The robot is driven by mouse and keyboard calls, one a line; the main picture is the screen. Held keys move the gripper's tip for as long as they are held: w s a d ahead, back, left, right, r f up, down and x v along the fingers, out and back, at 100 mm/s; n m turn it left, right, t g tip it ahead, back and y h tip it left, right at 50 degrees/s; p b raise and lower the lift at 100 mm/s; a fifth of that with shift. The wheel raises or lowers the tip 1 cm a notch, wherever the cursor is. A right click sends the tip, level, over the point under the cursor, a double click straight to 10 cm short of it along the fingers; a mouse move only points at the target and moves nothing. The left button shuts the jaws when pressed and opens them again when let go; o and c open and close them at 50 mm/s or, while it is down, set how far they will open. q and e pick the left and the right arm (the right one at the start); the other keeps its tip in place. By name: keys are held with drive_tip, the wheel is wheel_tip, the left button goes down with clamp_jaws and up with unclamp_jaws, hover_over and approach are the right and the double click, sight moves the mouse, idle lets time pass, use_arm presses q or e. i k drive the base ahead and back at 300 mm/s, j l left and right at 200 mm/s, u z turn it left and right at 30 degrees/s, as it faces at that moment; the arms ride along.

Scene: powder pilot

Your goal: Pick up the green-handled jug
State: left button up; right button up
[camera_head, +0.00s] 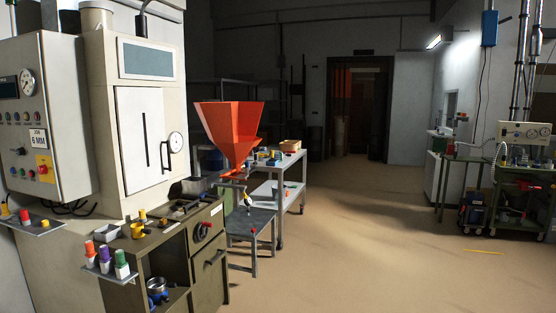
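A small white container with a green upper part (121,264) stands upright at the right end of a narrow shelf (100,273) at the lower left. It appears to be the green-handled jug, but it is too small to make out a handle's shape. A similar purple-topped container (104,259) and an orange-topped one (90,254) stand in a row to its left. Neither my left gripper nor my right gripper shows in the head view.
A dark green workbench (175,235) stands just behind the shelf, with a yellow cup (138,231) on it. A tall cream machine (140,120) rises behind. A red hopper (229,130) stands further right, by a grey table (262,165).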

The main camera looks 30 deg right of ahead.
sight(278, 154)
drive_tip(key=i+l+z, duration=0.6)
drive_tip(key=i+l, duration=0.2)
drive_tip(key=i+l+z, duration=0.3)
drive_tip(key=i, duration=0.25)
drive_tip(key=i+l+z, duration=0.1)
drive_tip(key=i+z, duration=0.15)
drive_tip(key=i, duration=0.2)
drive_tip(key=i+z, duration=0.3)
drive_tip(key=i, duration=1.2)
drive_tip(key=i+l+u, duration=0.1)
drive_tip(key=i, duration=0.85)
drive_tip(key=i+l, duration=0.15)
drive_tip(key=i, duration=0.8)
drive_tip(key=i+l, duration=0.1)
drive_tip(key=i, duration=0.85)
drive_tip(key=j+u, duration=0.05)
